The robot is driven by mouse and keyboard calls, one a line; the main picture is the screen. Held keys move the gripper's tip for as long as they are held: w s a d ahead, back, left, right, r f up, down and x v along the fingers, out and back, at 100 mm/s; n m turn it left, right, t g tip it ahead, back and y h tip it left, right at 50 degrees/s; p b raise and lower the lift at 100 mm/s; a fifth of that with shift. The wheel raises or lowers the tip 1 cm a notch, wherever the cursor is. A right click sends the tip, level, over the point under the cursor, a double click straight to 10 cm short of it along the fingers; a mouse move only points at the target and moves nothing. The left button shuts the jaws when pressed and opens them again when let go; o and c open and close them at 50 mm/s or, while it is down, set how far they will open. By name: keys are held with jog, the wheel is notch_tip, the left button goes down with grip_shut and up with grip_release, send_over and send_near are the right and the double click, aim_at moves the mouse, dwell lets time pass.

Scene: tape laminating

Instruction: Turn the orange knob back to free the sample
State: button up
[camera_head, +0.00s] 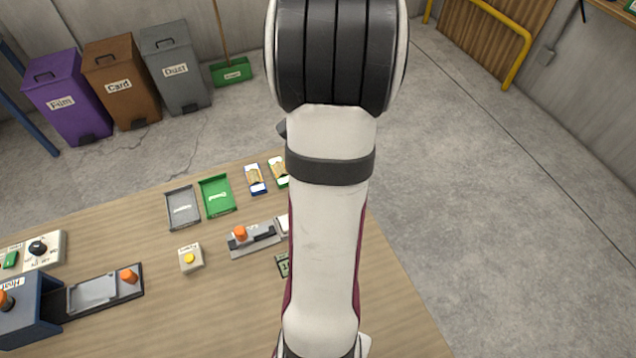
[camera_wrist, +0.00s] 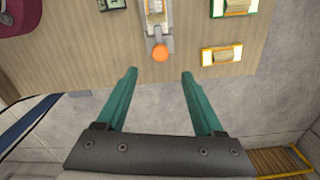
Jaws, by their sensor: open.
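In the wrist view an orange knob (camera_wrist: 160,53) sits at the end of a narrow grey and white fixture (camera_wrist: 155,22). My gripper (camera_wrist: 158,73) is open, its two teal fingers wide apart. The knob lies a little beyond the gap between the fingertips, and nothing is between the fingers. My gripper and this knob do not show in the head view, where my arm covers that part of the table. A grey fixture with another orange knob (camera_head: 240,233) stands left of my arm. I cannot make out a sample clearly.
Other orange knobs stand on the plate (camera_head: 128,276) and blue heat box (camera_head: 20,315) at left. A yellow-button box (camera_head: 190,258), grey tray (camera_head: 182,208), green tray (camera_head: 216,196) and tape packs (camera_head: 255,178) are on the table. A yellow-edged pack (camera_wrist: 221,55) lies right of the knob.

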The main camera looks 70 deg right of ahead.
notch_tip(320, 180, down, 10)
jog(key=shift+r, duration=0.1)
grip_shut()
dwell(0.4)
